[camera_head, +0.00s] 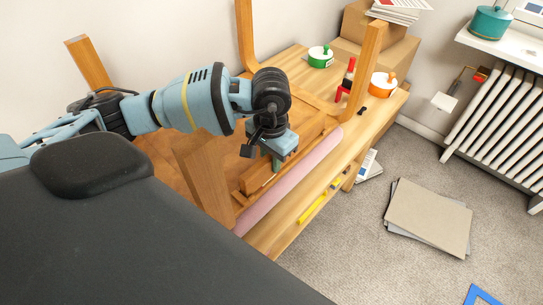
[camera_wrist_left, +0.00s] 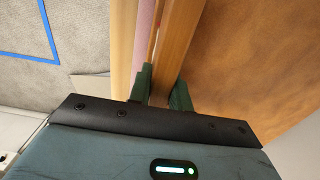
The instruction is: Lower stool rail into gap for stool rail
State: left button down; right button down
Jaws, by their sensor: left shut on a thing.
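The stool rail (camera_head: 258,176) looks like a long wooden bar, lying lengthwise beside a pink strip. My left gripper (camera_head: 277,163) points down and is shut on it. In the left wrist view the rail (camera_wrist_left: 177,42) runs away between the two dark green fingers of my left gripper (camera_wrist_left: 163,80). The gap for the stool rail cannot be made out clearly; the gripper and the rail cover part of that area. I cannot tell whether the rail touches the wood below it. My right gripper is not in view.
Wooden uprights (camera_head: 364,70) stand around the work area, one close to my left arm (camera_head: 203,175). A pink strip (camera_head: 298,178) runs along the near side. A green pot (camera_head: 320,58), an orange pot (camera_head: 383,86) and a red item (camera_head: 345,82) stand at the far end.

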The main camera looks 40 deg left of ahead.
pick_arm(q)
jog(key=c, duration=1.4)
grip_release()
jog(key=shift+o, duration=1)
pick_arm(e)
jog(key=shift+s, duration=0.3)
pick_arm(q)
jog(key=shift+f, duration=0.1)
jog(key=shift+r, duration=0.3)
notch_tip(320, 180, up, 6)
jog(key=shift+r, duration=0.65)
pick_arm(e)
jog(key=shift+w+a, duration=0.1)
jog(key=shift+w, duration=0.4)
